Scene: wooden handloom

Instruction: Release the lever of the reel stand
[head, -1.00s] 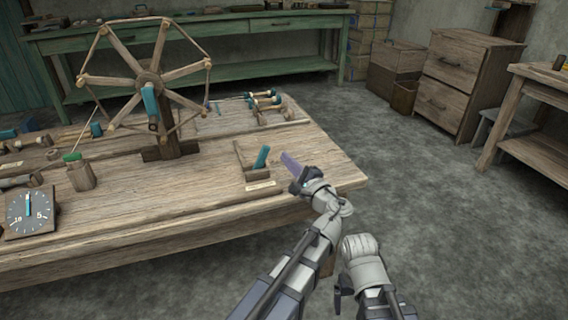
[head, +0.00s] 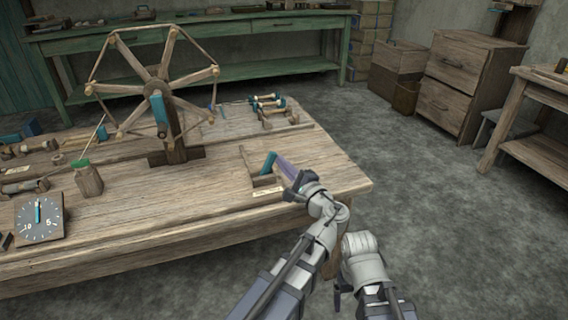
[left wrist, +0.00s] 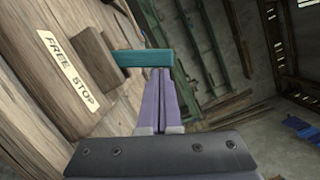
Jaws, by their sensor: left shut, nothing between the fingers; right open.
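The lever (head: 268,163) is a short teal bar rising at a tilt from a small wooden block (head: 248,163) at the table's right front corner. In the left wrist view the lever (left wrist: 142,58) sticks out past a plate (left wrist: 68,69) marked FREE and STOP. My left gripper (head: 282,163) has its purple fingers shut and empty. Its fingertips (left wrist: 160,74) are right beside the lever's outer end; I cannot tell if they touch. The reel stand (head: 175,152) carries a six-spoked wooden reel (head: 156,84). My right gripper (head: 340,292) hangs low beyond the table's front edge, its fingers hardly visible.
A dial (head: 39,217) and a wooden pot with a green top (head: 87,178) stand at the left of the table (head: 200,218). The floor (head: 430,220) to the right is clear.

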